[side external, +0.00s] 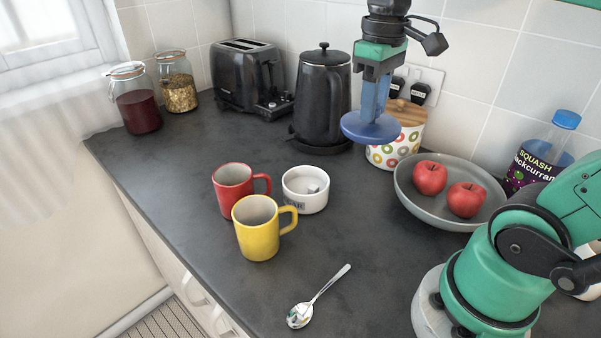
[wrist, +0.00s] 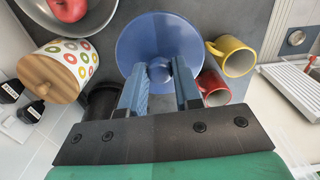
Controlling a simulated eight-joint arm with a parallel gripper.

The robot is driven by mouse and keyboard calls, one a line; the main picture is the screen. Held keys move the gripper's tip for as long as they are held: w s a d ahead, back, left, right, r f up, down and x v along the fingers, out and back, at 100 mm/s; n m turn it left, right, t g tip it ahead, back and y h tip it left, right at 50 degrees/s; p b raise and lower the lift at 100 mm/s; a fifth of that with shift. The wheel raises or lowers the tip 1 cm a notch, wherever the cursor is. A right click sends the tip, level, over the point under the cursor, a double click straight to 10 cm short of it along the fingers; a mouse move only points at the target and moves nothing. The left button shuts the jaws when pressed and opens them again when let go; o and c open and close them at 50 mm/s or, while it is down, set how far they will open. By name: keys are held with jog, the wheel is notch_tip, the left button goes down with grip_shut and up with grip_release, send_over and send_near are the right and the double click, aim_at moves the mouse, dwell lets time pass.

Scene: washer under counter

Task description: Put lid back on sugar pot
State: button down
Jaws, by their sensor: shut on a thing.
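The blue round lid (side external: 371,128) hangs in the air in the side view, above the counter in front of the kettle. My gripper (side external: 375,108) points down and is shut on the lid's knob. In the wrist view the lid (wrist: 158,45) sits below my gripper (wrist: 161,78), with its knob between the two blue fingers. The sugar pot (side external: 306,190) is a low white open pot with dark lettering, standing on the counter to the left of and below the lid in the side view. Something small and pale shows inside it. The wrist view does not show the pot; the lid may hide it.
A red mug (side external: 234,190) and a yellow mug (side external: 258,232) stand close beside the pot. The kettle (side external: 322,97), a dotted canister (side external: 398,145) and a bowl (side external: 420,205) of apples stand behind and right. A spoon (side external: 315,300) lies in front; counter around it is clear.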

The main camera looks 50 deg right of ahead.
jog(key=shift+w+a+f+n, duration=0.25)
jog(key=shift+w+f+n, duration=0.2)
jog(key=shift+w+f, duration=1.6)
jog(key=shift+w+a+f+n, duration=0.25)
jog(key=shift+w+f+n, duration=0.25)
jog(key=shift+w+f, duration=1.5)
jog(key=shift+w+a+f+n, duration=0.35)
jog(key=shift+w+f, duration=0.95)
jog(key=shift+f, duration=1.5)
jog(key=shift+d+f, duration=0.1)
jog(key=shift+f, duration=0.1)
jog(key=shift+c, duration=0.3)
grip_release()
jog(key=shift+r, duration=0.1)
notch_tip(320, 180, up, 7)
